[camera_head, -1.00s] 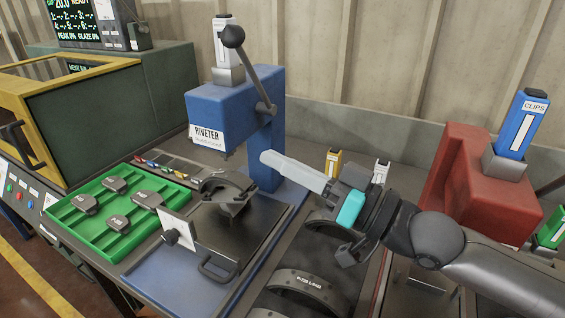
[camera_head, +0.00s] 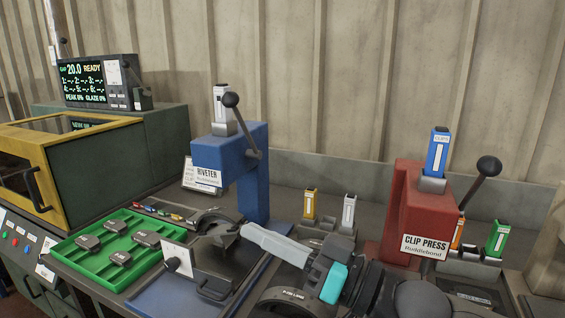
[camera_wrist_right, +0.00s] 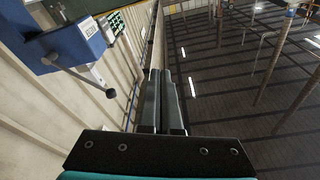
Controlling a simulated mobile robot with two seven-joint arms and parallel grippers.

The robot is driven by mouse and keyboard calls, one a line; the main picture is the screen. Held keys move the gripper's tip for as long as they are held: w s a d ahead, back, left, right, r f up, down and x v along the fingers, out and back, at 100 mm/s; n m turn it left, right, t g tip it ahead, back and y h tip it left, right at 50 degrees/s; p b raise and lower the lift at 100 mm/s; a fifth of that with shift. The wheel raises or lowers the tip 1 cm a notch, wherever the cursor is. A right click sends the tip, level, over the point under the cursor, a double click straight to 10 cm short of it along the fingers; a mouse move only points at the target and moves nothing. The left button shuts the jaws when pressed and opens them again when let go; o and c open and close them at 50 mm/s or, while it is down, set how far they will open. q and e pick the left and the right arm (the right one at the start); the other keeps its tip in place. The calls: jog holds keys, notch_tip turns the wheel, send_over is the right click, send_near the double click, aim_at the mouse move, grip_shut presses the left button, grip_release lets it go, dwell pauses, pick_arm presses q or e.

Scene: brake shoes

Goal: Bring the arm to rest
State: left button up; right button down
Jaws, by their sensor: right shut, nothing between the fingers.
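My right gripper (camera_head: 276,243) points left in the head view, between the blue riveter (camera_head: 238,160) and the bench front. Its long grey fingers are together with nothing between them. In the right wrist view the shut fingers (camera_wrist_right: 163,95) stand in the middle, with the riveter (camera_wrist_right: 62,38) and its lever at upper left. In the head view the fingertips overlap the area of a curved brake shoe (camera_head: 215,226) on the riveter's fixture; I cannot tell if they touch. My left gripper is not in view.
A green tray (camera_head: 75,262) with several dark pads lies at left, near a yellow-framed oven (camera_head: 45,165). A red clip press (camera_head: 405,215) stands at right. Clip boxes, yellow (camera_head: 309,204) and white (camera_head: 348,212), stand behind my gripper. A brake shoe (camera_head: 290,300) lies at the front.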

jog(key=s+d+f+m+h, duration=0.25)
jog(key=f+h, duration=0.25)
jog(key=f, duration=0.5)
jog(key=s+d+f+m+h, duration=0.1)
jog(key=s+d+f+h, duration=0.3)
jog(key=f, duration=0.6)
jog(key=s+d+f+m+g+h, duration=0.3)
jog(key=s+d+f+g+h, duration=0.45)
jog(key=s+d+f, duration=0.6)
notch_tip(320, 180, down, 23)
jog(key=s+a+h, duration=0.1)
jog(key=s, duration=0.2)
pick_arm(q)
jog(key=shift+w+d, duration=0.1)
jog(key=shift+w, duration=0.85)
pick_arm(e)
jog(key=s+d+f, duration=0.2)
jog(key=s+f, duration=0.9)
jog(key=s, duration=0.3)
jog(key=shift+s+d+f+g, duration=0.2)
jog(key=shift+d+f+g, duration=0.1)
jog(key=shift+f+g, duration=0.05)
